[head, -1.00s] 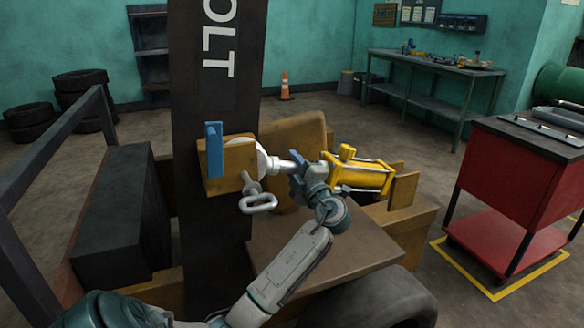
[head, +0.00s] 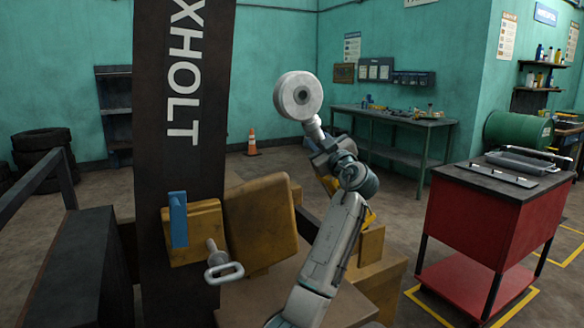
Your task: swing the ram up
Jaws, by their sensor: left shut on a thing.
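The ram stands steeply up, leaning a little left. Its pale round eye (head: 298,95) is at the top, on a short bright rod, above and apart from the yellow bracket (head: 196,232) on the dark mast. The ram's yellow body (head: 329,184) is mostly hidden behind my left arm. My left gripper (head: 325,152) is shut on the ram just below the rod; its fingertips are partly hidden. A grey pin with a loop handle (head: 222,262) sits at the yellow bracket, beside a blue upright piece (head: 178,220). My right gripper is not in view.
The dark mast (head: 180,165) rises at left. A yellow-brown seat-like block (head: 262,222) stands between the bracket and my arm. A red tool cart (head: 485,225) stands at right, and a workbench (head: 400,118) and cone (head: 252,145) stand behind. The space around the ram's eye is clear.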

